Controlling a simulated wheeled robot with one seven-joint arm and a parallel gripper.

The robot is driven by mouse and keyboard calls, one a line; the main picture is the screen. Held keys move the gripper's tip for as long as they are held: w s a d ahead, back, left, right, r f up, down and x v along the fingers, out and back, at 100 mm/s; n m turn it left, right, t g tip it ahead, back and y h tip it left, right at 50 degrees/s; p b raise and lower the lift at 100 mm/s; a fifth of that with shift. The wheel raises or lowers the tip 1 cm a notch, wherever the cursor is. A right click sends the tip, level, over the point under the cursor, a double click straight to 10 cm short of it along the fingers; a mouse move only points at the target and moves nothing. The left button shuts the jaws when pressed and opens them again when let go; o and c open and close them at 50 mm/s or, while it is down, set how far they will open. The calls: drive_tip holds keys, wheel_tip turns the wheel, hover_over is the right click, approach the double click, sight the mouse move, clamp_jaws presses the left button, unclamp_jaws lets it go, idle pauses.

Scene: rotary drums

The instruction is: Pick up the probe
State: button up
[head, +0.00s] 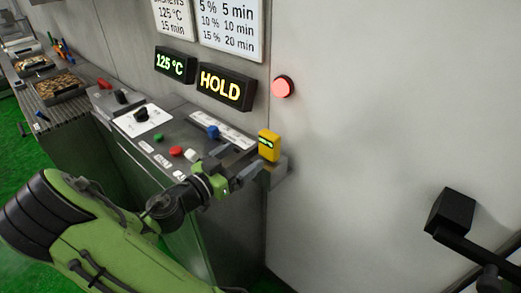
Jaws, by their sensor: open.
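The probe appears to be the yellow handheld unit (268,146) with a small lit green display. It stands upright at the right end of the control console, by a small grey ledge (278,172). My gripper (246,166) is open, with its dark fingers pointing right toward the lower part of the yellow unit. The fingertips are close to it; I cannot tell whether they touch it. The green and black wrist of my arm covers part of the console's front edge.
The console (150,125) carries red, green and blue buttons and a dial. A display reading HOLD (227,87) and one reading 125 °C (175,64) hang above. A black box on an arm (452,212) is at right. Trays (60,87) stand far left.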

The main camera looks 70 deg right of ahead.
sight(273, 133)
drive_tip(key=p+x, duration=0.1)
drive_tip(key=x, duration=0.8)
drive_tip(key=shift+a, duration=0.1)
drive_tip(key=p+x, duration=0.1)
drive_tip(key=x, duration=0.3)
drive_tip(key=shift+d+r, duration=0.15)
drive_tip(key=shift+d, duration=0.05)
drive_tip(key=shift+s+d, duration=0.15)
drive_tip(key=shift+d, duration=0.2)
drive_tip(key=shift+a, duration=0.1)
drive_tip(key=shift+c, duration=1)
drive_tip(key=c, duration=1)
